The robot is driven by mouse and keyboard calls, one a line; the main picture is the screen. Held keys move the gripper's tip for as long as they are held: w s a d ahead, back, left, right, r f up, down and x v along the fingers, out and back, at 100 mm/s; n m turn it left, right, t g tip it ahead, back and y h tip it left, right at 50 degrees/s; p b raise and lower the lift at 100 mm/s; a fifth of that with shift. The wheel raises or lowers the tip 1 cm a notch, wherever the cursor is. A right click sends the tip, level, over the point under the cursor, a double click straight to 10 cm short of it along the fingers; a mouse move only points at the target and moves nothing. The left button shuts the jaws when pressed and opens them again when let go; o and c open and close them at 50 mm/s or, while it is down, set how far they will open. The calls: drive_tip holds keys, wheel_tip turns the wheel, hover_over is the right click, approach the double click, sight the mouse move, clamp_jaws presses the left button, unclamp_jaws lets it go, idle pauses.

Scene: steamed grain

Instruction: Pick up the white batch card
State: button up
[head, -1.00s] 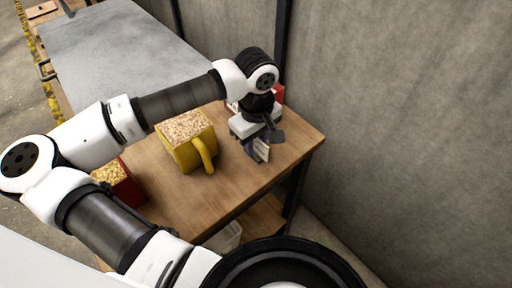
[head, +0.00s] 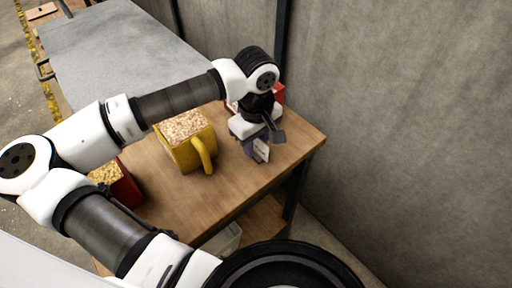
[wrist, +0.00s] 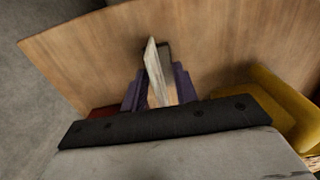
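The white batch card (head: 261,151) stands near the right end of the wooden table, right at my gripper. In the wrist view the card (wrist: 158,75) is seen at a slant between the two purple fingers of my gripper (wrist: 160,92), close to the left finger. In the head view my gripper (head: 252,150) points down at the table, with the card in front of it and one finger largely hidden. I cannot tell whether the fingers press on the card. Its lower end is hidden in the wrist view.
A yellow mug of grain (head: 185,143) stands left of my gripper. A red container of grain (head: 121,185) is farther left, and a red object (head: 278,94) is behind the gripper. A grey wall (head: 400,110) lies to the right. The table's front right is clear.

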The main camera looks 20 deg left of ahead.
clamp_jaws()
drive_tip(key=shift+r+p, duration=0.2)
drive_tip(key=shift+p, duration=0.2)
